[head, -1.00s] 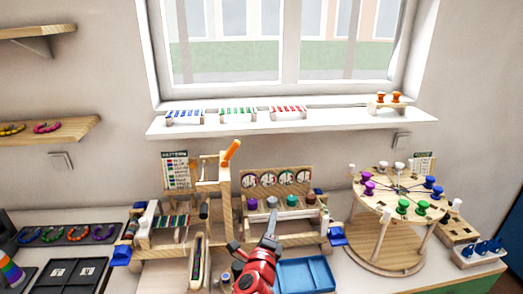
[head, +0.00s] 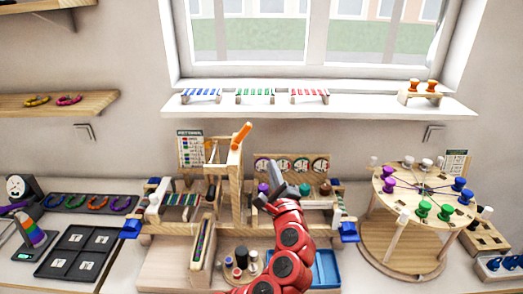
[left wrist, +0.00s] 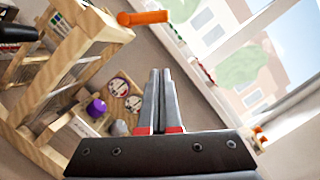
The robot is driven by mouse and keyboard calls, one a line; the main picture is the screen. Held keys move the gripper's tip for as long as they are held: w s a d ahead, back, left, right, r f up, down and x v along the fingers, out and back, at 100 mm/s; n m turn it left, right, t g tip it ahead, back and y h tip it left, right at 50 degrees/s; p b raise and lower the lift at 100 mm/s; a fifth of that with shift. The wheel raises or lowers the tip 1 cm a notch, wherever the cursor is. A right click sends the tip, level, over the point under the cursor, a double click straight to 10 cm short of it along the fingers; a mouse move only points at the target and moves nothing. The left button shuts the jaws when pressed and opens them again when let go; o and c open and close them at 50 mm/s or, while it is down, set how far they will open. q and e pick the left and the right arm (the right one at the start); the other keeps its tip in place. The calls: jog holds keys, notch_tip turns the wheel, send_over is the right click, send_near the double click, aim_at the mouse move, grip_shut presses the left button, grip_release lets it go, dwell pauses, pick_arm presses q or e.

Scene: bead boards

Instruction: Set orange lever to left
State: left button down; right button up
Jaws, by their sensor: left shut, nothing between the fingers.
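The orange lever (head: 241,134) sits at the top of a wooden post (head: 236,190) on the bead board. It is tilted, its free end pointing up and to the right in the head view. In the left wrist view the orange lever (left wrist: 142,18) lies near the top, left of the fingertips, beside the wooden frame (left wrist: 65,75). My left gripper (head: 273,170) is shut and empty, to the right of the lever and a little lower in the head view, apart from it. In the left wrist view its fingers (left wrist: 158,78) are together. My right gripper is not in view.
Behind my left gripper are a purple knob (head: 263,190) and round dials (head: 290,165). A blue tray (head: 326,268) lies at the front. A round peg table (head: 395,255) stands right. The window shelf (head: 350,107) is above. Dark trays (head: 75,250) lie left.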

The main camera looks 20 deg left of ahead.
aim_at(243, 131)
pick_arm(q)
jog(key=w+a+r+p, duration=0.3)
jog(key=w+a+p, duration=0.2)
jog(key=w+a, duration=0.2)
jog(key=shift+w+a+r, duration=0.2)
jog(key=shift+a+r, duration=0.1)
